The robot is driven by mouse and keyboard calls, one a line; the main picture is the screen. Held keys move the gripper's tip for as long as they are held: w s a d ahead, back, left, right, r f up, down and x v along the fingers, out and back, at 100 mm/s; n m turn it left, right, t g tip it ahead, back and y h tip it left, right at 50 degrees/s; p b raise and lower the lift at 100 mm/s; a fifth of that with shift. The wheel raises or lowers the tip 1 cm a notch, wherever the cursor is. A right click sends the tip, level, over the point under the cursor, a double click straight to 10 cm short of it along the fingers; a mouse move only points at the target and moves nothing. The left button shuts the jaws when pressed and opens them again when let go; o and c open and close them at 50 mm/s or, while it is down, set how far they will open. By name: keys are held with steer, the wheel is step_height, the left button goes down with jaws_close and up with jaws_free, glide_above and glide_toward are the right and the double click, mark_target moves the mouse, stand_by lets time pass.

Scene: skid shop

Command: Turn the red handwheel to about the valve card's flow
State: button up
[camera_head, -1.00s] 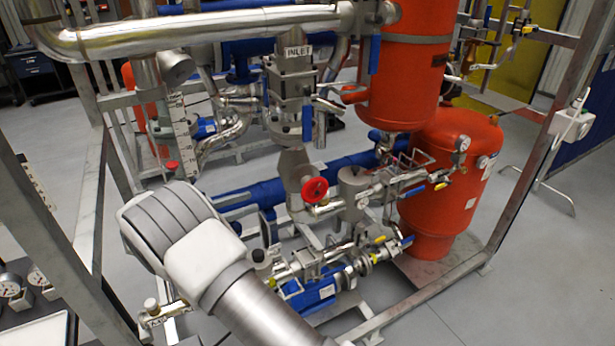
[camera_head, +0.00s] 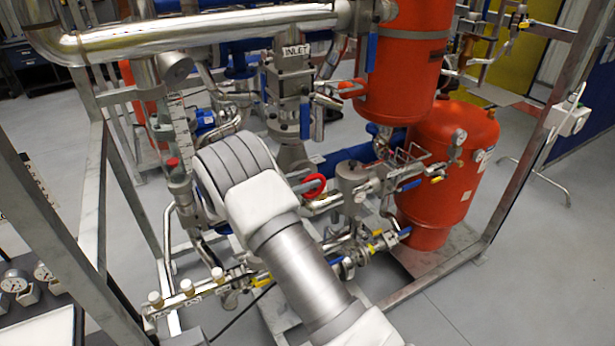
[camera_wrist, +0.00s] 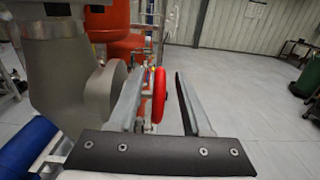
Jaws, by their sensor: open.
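The red handwheel (camera_head: 316,184) is in the middle of the head view, partly hidden by my arm. In the wrist view the handwheel (camera_wrist: 159,95) shows edge-on between the two fingers of my gripper (camera_wrist: 163,76). The fingers are open. I cannot make out a readable valve card.
A grey valve body (camera_wrist: 60,75) fills the left of the wrist view. Steel pipes (camera_head: 200,42), a red tank (camera_head: 450,165) and the frame post (camera_head: 540,150) surround the wheel. Open floor (camera_head: 530,270) lies right.

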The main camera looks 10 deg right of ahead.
steer(key=shift+w+d, duration=0.1)
steer(key=shift+d, duration=0.2)
jaws_close()
steer(key=shift+f+b, duration=0.15)
steer(key=shift+b, duration=0.2)
steer(key=h+b, duration=0.2)
steer(key=b, duration=0.1)
steer(key=shift+a+f+t, duration=0.35)
steer(key=shift+f+t, duration=0.05)
steer(key=h+b, duration=0.3)
steer(key=shift+a+f+t+b, duration=0.2)
steer(key=shift+a+t+b, duration=0.05)
steer(key=shift+t+b, duration=0.15)
steer(key=shift+s+h+b, duration=0.2)
steer(key=shift+h+b, duration=0.1)
steer(key=shift+h, duration=0.1)
steer(key=shift+r, duration=0.1)
